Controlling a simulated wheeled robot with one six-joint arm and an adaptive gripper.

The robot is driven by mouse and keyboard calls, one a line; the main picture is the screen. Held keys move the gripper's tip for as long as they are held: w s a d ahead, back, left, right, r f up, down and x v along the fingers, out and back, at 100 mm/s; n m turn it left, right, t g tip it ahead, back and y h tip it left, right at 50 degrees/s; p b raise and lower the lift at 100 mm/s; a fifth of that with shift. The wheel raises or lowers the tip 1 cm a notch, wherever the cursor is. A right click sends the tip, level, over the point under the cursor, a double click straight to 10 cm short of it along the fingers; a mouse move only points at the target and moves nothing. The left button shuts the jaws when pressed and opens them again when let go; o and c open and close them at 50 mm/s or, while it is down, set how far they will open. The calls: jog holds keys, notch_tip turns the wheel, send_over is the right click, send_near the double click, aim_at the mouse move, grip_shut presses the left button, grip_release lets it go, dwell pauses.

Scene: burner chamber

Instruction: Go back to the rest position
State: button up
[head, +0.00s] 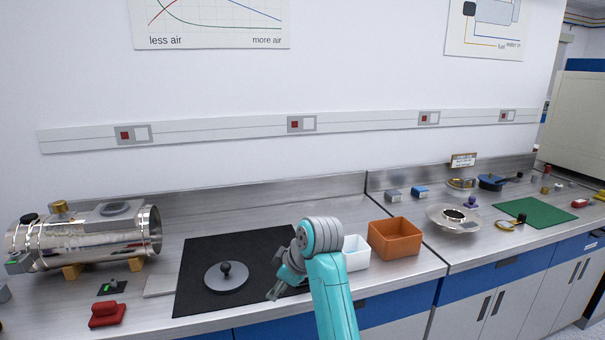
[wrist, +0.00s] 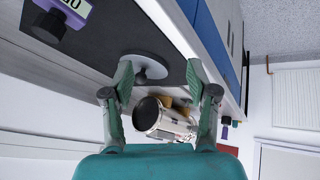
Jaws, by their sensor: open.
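My gripper (head: 280,282) is above the right part of the black mat (head: 205,262) in the head view, to the right of a grey disc with a dark knob (head: 226,279). My teal arm hides part of the mat's right side. In the wrist view the two fingers of my gripper (wrist: 160,76) are spread apart with nothing held between them. The grey disc (wrist: 146,66) shows beyond the fingers, lying on the mat, and the shiny metal cylinder (wrist: 160,122) shows farther off.
The metal cylinder (head: 85,240) rests on wooden blocks at left, near a red object (head: 107,315). A white bin (head: 355,254) and an orange bin (head: 395,238) stand right of my arm. A metal dish (head: 453,218) and green mat (head: 533,213) lie farther right.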

jog(key=s+d+f+m+t, duration=0.15)
jog(key=s+d+f, duration=0.25)
jog(key=f, duration=0.6)
jog(key=s+d+f+m+t, duration=0.1)
jog(key=s+d+f+m, duration=0.25)
jog(key=f, duration=0.75)
jog(key=s+d+f+m+t+h, duration=0.1)
jog(key=s+d+f+m, duration=0.1)
jog(key=s+d+f, duration=0.45)
jog(key=s+d+f+m+t+h, duration=0.1)
jog(key=s+d+f+m+t, duration=0.15)
jog(key=s, duration=0.75)
jog(key=s+d+r+m+t+h, duration=0.1)
jog(key=s+d, duration=0.1)
jog(key=s, duration=0.7)
jog(key=s+d+r+m+t+h, duration=0.1)
jog(key=s+d+m, duration=0.15)
jog(key=s, duration=0.65)
jog(key=s+d+r+m+t, duration=0.2)
jog(key=s+d+r, duration=0.1)
jog(key=s+r, duration=1.1)
jog(key=shift+s+r+h, duration=0.2)
jog(key=shift+s+h, duration=0.2)
jog(key=shift+s, duration=0.75)
